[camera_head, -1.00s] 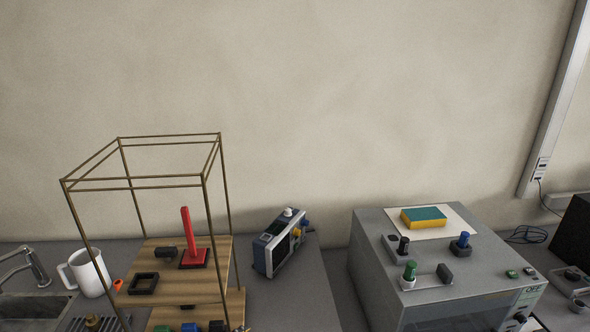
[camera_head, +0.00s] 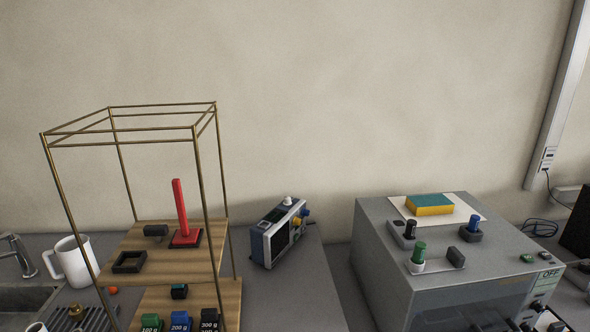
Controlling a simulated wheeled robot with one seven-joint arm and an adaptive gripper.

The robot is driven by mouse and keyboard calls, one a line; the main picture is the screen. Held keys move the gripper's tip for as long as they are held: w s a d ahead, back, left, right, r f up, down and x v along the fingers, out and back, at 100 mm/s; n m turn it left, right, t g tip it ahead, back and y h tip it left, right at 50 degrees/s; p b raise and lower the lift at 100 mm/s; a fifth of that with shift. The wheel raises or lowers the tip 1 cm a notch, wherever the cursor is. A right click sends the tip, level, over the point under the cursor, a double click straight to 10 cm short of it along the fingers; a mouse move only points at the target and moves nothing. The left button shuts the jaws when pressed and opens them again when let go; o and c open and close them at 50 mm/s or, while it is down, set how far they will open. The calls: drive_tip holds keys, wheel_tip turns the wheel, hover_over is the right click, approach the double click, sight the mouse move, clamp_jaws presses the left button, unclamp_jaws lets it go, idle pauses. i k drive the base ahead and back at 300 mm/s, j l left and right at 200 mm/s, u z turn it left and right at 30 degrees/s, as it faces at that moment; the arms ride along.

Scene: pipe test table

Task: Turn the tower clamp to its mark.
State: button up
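A tower of thin brass-coloured rods (camera_head: 122,165) with wooden shelves stands at the left. On its upper shelf (camera_head: 205,262) a red upright bar (camera_head: 180,208) rises from a red foot on a dark square base (camera_head: 186,239). A dark block (camera_head: 156,231) and a dark square frame (camera_head: 129,262) sit beside it. I cannot tell which part is the clamp, and no mark is clear to me. My gripper is not in view.
Weights marked in grams (camera_head: 180,321) stand on the lower shelf. A small meter (camera_head: 279,233) is right of the tower. A grey machine (camera_head: 400,285) with knobs and a sponge (camera_head: 429,205) stands at the right. A white mug (camera_head: 75,262) is by the sink. Counter between meter and machine is clear.

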sight(156, 231)
drive_tip(key=u, duration=1.3)
drive_tip(key=i+j, duration=0.2)
drive_tip(key=i+j+z, duration=0.1)
drive_tip(key=j, duration=0.3)
drive_tip(key=i+j, duration=0.3)
